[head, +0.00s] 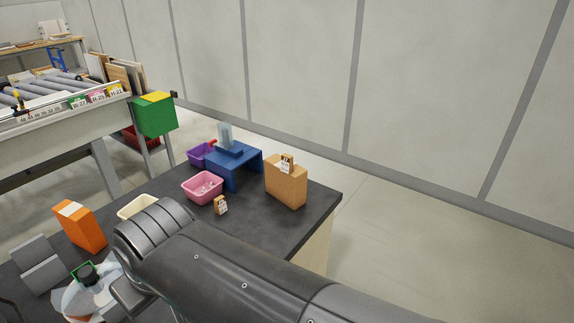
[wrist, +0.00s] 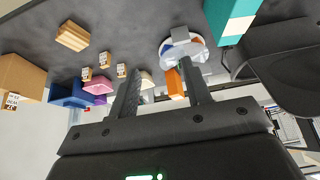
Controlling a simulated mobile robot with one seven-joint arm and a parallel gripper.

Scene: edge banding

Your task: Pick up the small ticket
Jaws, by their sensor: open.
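Small tan tickets with white printed labels stand on the dark table. One ticket (head: 221,205) shows in the head view, in front of the pink bin. The wrist view shows three small tickets: a left one (wrist: 87,74), a middle one (wrist: 104,60) and a right one (wrist: 121,70). Another ticket (head: 287,163) is at the top of the cardboard box; it also shows in the wrist view (wrist: 12,100). I cannot tell which is meant. My gripper (wrist: 160,70) is open, with nothing between its fingers, to the right of the tickets in the wrist view. My arm hides part of the table.
A pink bin (head: 202,188), purple bin (head: 202,154), blue stand (head: 236,165) and cardboard box (head: 285,184) stand near the tickets. An orange box (head: 80,227) and cream bin (head: 138,206) are left. The wrist view adds a wooden block (wrist: 72,36) and teal box (wrist: 232,18).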

